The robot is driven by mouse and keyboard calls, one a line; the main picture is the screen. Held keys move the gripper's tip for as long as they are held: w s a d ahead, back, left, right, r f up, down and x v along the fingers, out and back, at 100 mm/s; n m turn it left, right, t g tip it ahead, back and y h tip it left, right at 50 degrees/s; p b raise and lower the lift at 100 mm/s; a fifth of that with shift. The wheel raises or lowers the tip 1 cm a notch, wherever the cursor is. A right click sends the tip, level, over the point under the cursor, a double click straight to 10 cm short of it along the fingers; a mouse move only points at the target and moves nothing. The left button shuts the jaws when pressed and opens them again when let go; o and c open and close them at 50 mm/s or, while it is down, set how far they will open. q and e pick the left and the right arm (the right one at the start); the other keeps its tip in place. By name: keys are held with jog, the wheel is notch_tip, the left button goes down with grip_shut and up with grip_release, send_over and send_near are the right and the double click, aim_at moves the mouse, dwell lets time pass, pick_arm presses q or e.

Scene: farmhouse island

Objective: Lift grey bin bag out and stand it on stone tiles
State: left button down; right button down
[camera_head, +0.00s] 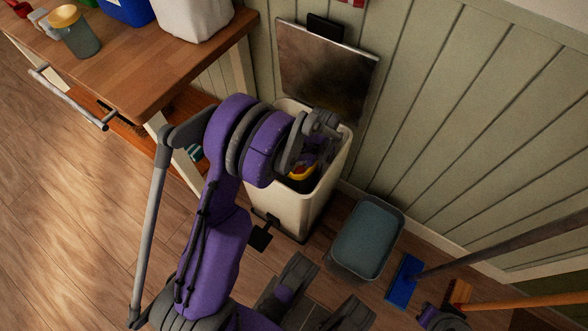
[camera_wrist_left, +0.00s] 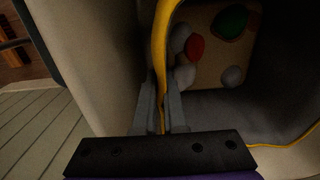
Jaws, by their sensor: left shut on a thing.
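The cream pedal bin (camera_head: 298,217) stands against the panelled wall with its lid (camera_head: 325,75) raised. The grey bin bag sits inside; a little of its yellow rim (camera_head: 301,173) shows past my arm. My left gripper (camera_head: 303,158) reaches down into the bin mouth. In the left wrist view, my left gripper (camera_wrist_left: 164,118) is shut on the bag's yellow-edged rim (camera_wrist_left: 158,60) beside the bin wall. Rubbish in grey, red and green lies in the bag (camera_wrist_left: 225,105). A small grey patch by my base may be stone tiles, mostly covered.
A wooden island (camera_head: 135,62) with a rail (camera_head: 66,98) stands at the left. A grey-blue tub (camera_head: 367,238) and a blue broom head (camera_head: 403,281) are on the floor right of the bin. Long handles cross the lower right. Wooden floor is clear at the lower left.

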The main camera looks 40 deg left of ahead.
pick_arm(q)
jog(key=shift+r, duration=0.15)
dwell(0.3)
notch_tip(320, 180, up, 18)
jog(key=p, duration=0.5)
dwell(1.8)
